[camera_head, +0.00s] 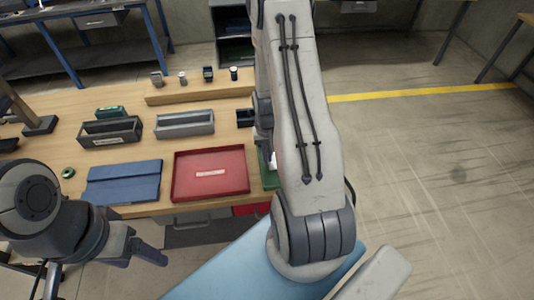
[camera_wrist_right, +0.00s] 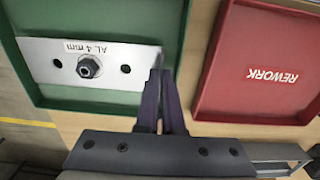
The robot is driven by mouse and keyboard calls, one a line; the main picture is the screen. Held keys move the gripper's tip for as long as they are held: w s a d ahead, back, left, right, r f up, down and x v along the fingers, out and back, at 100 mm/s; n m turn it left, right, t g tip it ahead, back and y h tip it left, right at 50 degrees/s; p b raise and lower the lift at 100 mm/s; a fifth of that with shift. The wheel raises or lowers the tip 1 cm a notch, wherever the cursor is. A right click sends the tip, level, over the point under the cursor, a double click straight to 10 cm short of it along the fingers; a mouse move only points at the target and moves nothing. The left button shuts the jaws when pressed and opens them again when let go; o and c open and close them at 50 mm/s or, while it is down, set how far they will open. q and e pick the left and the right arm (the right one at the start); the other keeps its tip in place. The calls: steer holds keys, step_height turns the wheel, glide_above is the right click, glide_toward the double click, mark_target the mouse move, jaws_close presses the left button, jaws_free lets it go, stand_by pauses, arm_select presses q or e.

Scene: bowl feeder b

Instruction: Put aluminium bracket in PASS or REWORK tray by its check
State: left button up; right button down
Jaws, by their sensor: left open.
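The aluminium bracket (camera_wrist_right: 90,62) is a pale metal plate with a dark bolt, two holes and a label reading "AL 4 mm". In the right wrist view it lies over the green tray (camera_wrist_right: 110,107); I cannot tell if it touches the floor. My right gripper (camera_wrist_right: 161,75) has its fingertips close together on the bracket's right end. The red REWORK tray (camera_wrist_right: 203,100) is beside the green one; it also shows in the head view (camera_head: 185,190). My right arm hides most of the green tray (camera_head: 268,178) there. My left gripper (camera_head: 146,257) is open and empty before the bench.
A blue folder-like mat (camera_head: 122,182) lies left of the red tray. A dark bin (camera_head: 110,133) and a grey bin (camera_head: 185,124) stand behind. Small parts stand on a wooden ledge (camera_head: 200,93). A green ring (camera_head: 68,172) lies at the left.

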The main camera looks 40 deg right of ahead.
steer(key=shift+f, duration=0.15)
steer(key=shift+f, duration=0.1)
steer(key=shift+f+b, duration=0.5)
steer(key=c, duration=1.1)
jaws_free()
steer(key=shift+o, duration=0.2)
steer(key=shift+r+p, duration=0.55)
steer(key=shift+r, duration=0.45)
step_height(320, 180, up, 11)
steer(key=b, duration=0.2)
steer(key=shift+r+b, duration=0.15)
steer(key=shift+b, duration=0.15)
